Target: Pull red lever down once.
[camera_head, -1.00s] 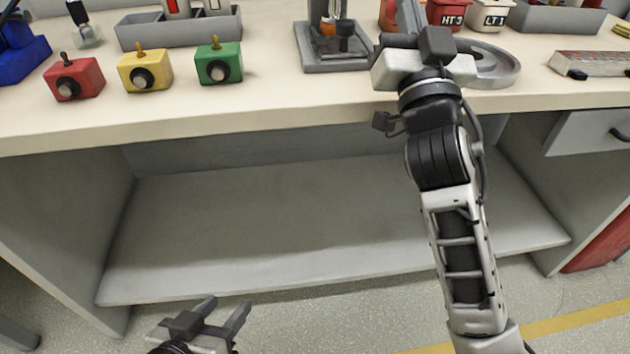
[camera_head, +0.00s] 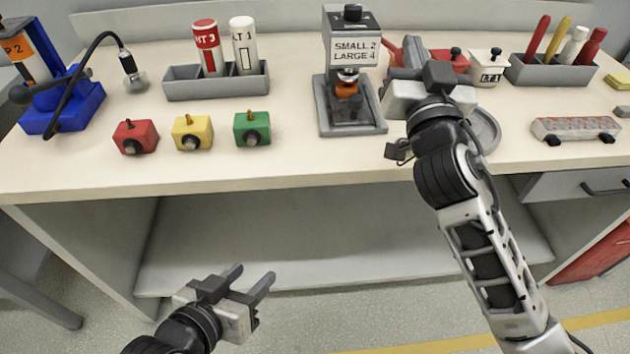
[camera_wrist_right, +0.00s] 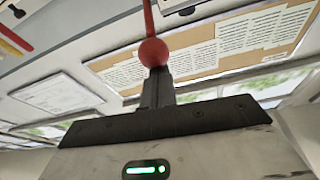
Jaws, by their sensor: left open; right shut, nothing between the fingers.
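In the right wrist view, a red ball knob (camera_wrist_right: 153,52) on a thin red rod, which looks like the red lever, stands just past the fingertips of my right gripper (camera_wrist_right: 157,76). The shut fingers overlap the knob's lower edge in the picture; I cannot tell whether they touch it. In the head view my right gripper (camera_head: 412,52) is over the back right of the table, beside a partly hidden red part (camera_head: 392,54). My wrist hides most of what is behind it. My left gripper (camera_head: 250,282) is open and empty, low in front of the table.
A grey stand (camera_head: 351,117) labelled SMALL 2, LARGE 4 is left of my right gripper. Red (camera_head: 135,137), yellow (camera_head: 192,132) and green (camera_head: 252,128) switch boxes line the table's front. A round grey dish (camera_head: 487,130) lies partly behind my right wrist.

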